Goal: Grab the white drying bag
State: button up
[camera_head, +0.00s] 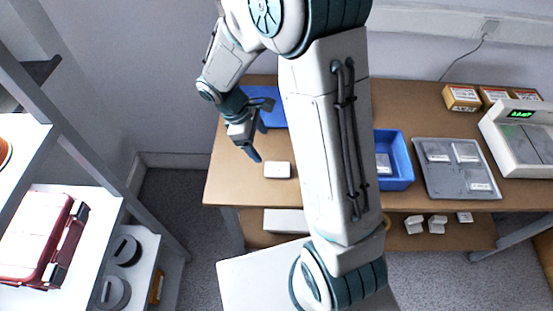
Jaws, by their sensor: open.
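A small white flat block-like item (277,170), which looks like the white drying bag, lies on the brown table near its front left edge. Its label or texture is too small to read. My gripper (260,143) hangs above the table, a little up and left of the white item in the picture. Its fingers are apart with nothing between them, and they appear not to touch the item. My arm covers the middle of the table.
A blue mat or tray (262,97) lies behind my gripper. Right of my arm are a blue bin (397,160), a grey tray (456,184) with white pieces, small boxes (461,97) and a device with a green display (520,114). A shelf holds a red case (38,240) at left.

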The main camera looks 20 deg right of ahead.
jog(key=n, duration=0.1)
jog(key=p, duration=0.1)
send_near(276, 168)
jog(key=f, duration=0.1)
jog(key=s+f, duration=0.1)
jog(key=shift+d+f, duration=0.35)
jog(key=shift+w+p+x, duration=0.15)
jog(key=shift+p+x, duration=0.3)
jog(key=shift+x, duration=0.9)
jog(key=shift+w+p+x, duration=0.15)
jog(key=shift+p+x, duration=0.3)
jog(key=shift+x, duration=0.95)
jog(key=shift+d, duration=0.15)
jog(key=c, duration=1.1)
